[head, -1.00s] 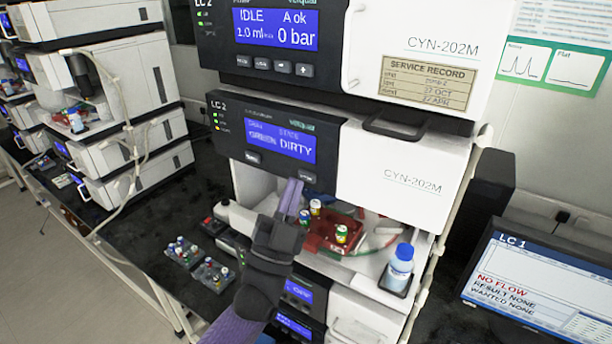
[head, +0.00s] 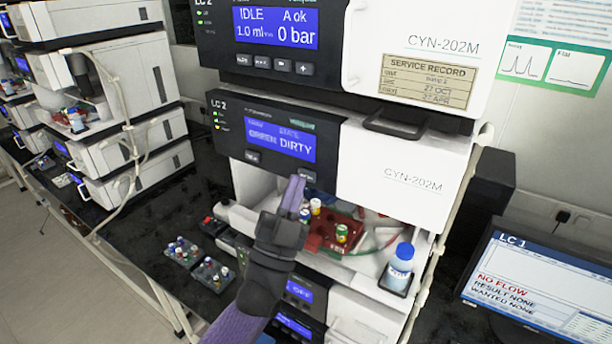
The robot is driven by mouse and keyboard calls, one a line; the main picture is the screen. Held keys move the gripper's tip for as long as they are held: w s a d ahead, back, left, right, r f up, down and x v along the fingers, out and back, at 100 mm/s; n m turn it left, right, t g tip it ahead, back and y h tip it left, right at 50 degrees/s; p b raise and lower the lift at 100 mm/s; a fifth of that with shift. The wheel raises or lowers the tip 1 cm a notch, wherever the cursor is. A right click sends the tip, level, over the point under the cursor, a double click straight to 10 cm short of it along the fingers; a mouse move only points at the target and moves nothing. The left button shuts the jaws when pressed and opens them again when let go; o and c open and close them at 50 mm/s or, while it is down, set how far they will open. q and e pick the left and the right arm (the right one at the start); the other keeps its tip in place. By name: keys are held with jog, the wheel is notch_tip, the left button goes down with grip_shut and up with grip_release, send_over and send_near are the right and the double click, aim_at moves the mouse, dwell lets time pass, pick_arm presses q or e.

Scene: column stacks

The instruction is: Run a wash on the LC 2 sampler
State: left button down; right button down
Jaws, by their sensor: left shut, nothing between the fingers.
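The LC 2 sampler (head: 402,180) is the middle module of the near stack. Its blue display (head: 281,140) reads GREEN and DIRTY. Two small dark buttons sit below the display, a left one (head: 253,157) and a right one (head: 307,177). My left gripper (head: 295,186) is shut and empty, with its purple fingertips pointing up at or just below the right button. I cannot tell whether they touch it. The open bay below holds a red tray (head: 338,240) with several vials. My right gripper is not in view.
A blue-capped bottle (head: 401,262) stands at the bay's right. The pump module (head: 275,28) above reads IDLE and 0 bar. Two vial racks (head: 213,274) lie on the dark bench at left. An LC 1 monitor (head: 540,285) stands at right.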

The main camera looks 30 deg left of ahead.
pick_arm(q)
jog(key=shift+w, duration=0.5)
dwell(0.6)
dwell(0.3)
jog(key=shift+s+p, duration=0.3)
jog(key=shift+s, duration=0.55)
jog(key=s+p, duration=0.2)
jog(key=s, duration=0.3)
jog(key=shift+a, duration=0.2)
